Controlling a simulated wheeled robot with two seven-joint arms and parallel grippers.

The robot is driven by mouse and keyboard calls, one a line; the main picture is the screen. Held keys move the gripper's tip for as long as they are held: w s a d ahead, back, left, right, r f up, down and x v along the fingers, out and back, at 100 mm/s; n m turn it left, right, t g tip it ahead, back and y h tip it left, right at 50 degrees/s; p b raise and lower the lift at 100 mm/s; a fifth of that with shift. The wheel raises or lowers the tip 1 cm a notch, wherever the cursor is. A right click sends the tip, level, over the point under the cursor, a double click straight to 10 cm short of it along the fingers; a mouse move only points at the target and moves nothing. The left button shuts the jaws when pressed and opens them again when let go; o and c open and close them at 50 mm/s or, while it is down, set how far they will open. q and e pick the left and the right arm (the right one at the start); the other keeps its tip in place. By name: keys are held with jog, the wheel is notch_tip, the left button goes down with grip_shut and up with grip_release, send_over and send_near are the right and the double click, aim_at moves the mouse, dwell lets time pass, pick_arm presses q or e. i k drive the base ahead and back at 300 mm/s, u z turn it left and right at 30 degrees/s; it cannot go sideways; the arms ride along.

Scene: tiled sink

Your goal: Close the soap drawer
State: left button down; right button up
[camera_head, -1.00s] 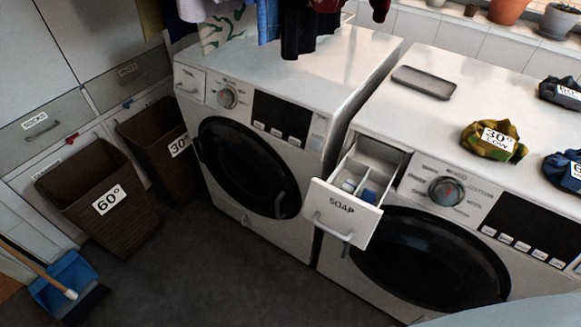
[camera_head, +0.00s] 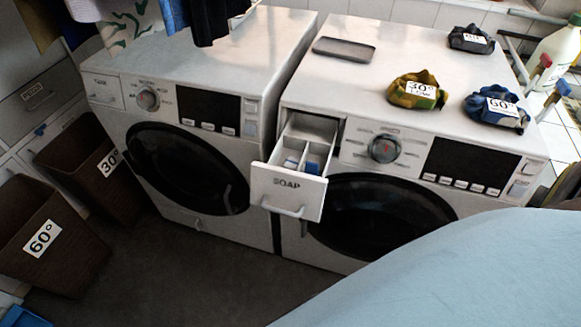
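The soap drawer (camera_head: 287,188) is a white drawer with a "SOAP" label and a bar handle on its front. It is pulled out of the upper left of the right washing machine (camera_head: 384,174). Its open top shows compartments with blue and white contents. Neither of my grippers shows in the head view, so nothing of mine is seen at the drawer.
A second washing machine (camera_head: 182,125) stands to the left. Labelled brown baskets (camera_head: 51,236) stand at the far left. A pale blue surface (camera_head: 450,275) fills the lower right. Dark floor (camera_head: 200,270) lies clear in front of the machines.

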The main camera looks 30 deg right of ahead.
aim_at(274, 188)
jog(key=z, duration=0.8)
jog(key=k, duration=0.5)
jog(key=u, duration=0.3)
